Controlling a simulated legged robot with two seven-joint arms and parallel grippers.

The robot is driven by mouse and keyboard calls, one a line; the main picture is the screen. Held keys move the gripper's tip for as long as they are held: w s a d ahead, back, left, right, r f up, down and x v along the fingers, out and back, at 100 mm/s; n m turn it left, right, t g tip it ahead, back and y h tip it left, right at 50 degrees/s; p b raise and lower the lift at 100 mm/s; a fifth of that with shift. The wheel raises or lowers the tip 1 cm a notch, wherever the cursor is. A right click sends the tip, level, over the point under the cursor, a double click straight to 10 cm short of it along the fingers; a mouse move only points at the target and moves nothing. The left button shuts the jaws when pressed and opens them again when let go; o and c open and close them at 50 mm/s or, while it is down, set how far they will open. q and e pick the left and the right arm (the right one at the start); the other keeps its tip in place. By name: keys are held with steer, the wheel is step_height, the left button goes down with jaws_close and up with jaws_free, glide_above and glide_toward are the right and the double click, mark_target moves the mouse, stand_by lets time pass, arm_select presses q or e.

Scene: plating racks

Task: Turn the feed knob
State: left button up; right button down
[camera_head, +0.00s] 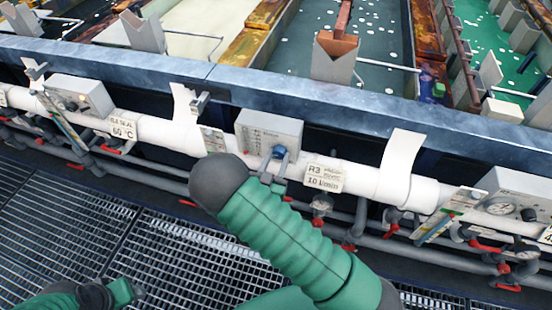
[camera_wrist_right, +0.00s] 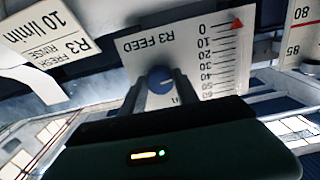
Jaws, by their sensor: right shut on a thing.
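The feed knob is a small blue knob (camera_head: 280,152) on the front of a grey box (camera_head: 257,128) fixed to the white pipe. In the right wrist view the blue knob (camera_wrist_right: 160,80) sits on a white panel marked R3 FEED (camera_wrist_right: 150,52), with one finger on each side. My right gripper (camera_head: 274,174) is shut on the knob. A red pointer (camera_wrist_right: 237,25) stands at the 0 end of the panel's scale. My left gripper (camera_head: 128,292) is low at the left, over the grating and away from the pipe; its jaws are too small to read.
An R3 label reading 10 l/min (camera_head: 324,178) hangs right of the box. Other grey boxes sit along the pipe (camera_head: 345,177), with red-handled valves below. Liquid-filled tanks (camera_head: 300,40) lie behind the blue rail (camera_head: 300,92). Metal grating (camera_head: 60,215) covers the floor.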

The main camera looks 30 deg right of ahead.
steer(key=shift+f+m+b, duration=0.3)
steer(key=shift+m+b, duration=0.55)
steer(key=shift+m, duration=0.35)
steer(key=shift+r+m+b, duration=0.2)
steer(key=shift+m+b, duration=0.15)
steer(key=shift+m, duration=0.45)
steer(key=shift+w+a, duration=0.1)
steer(key=c, duration=0.9)
jaws_free()
